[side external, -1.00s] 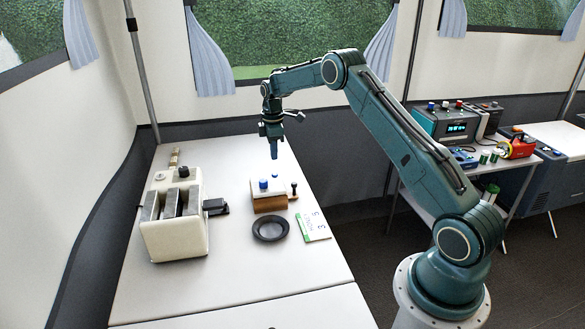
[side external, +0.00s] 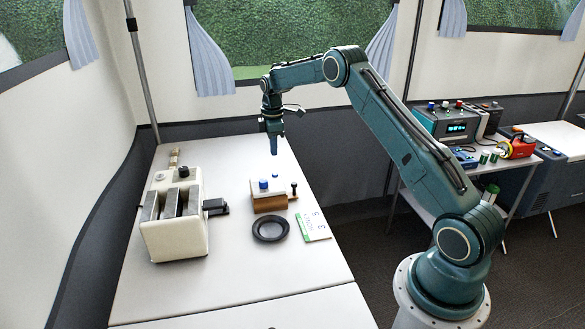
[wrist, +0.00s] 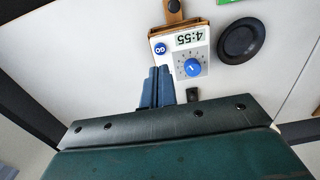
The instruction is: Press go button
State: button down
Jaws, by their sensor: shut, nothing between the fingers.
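The timer box (side external: 269,203) has a white top and brown sides and sits on the white table. In the wrist view its face (wrist: 184,70) shows a display (wrist: 189,39) reading 4:55, upside down. A large blue dial (wrist: 192,67) is on the face, and also shows in the side view (side external: 263,184). The small round blue GO button (wrist: 160,48) is at a corner of the face. My gripper (side external: 274,153) points down above the far side of the box, apart from it. Its blue fingers (wrist: 158,72) are shut and empty, their tips just below the GO button in the wrist picture.
A black round dish (side external: 270,229) and a green-and-white card (side external: 313,225) lie in front of the box. A cream toaster-like appliance (side external: 173,222) stands to the left. A dark-knobbed lever (side external: 294,188) is at the box's right. The table behind is clear.

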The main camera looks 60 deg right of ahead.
jog(key=shift+r, duration=2.15)
dwell(0.7)
dwell(0.3)
jog(key=s+a+r+m+t, duration=0.1)
jog(key=s+a+r+m, duration=0.1)
jog(key=s+a+r, duration=0.7)
jog(key=s+a+r+m+t, duration=0.2)
jog(key=s+a+r, duration=0.5)
jog(key=r, duration=0.4)
jog(key=s+a+f+m+t, duration=0.1)
jog(key=s+a, duration=0.4)
jog(key=s, duration=0.5)
jog(key=s+a+f+m+t, duration=0.1)
jog(key=s+a+m, duration=0.3)
jog(key=s, duration=0.7)
jog(key=shift+s+a+f+t, duration=0.3)
jog(key=shift+a+f, duration=0.15)
jog(key=shift+f, duration=0.3)
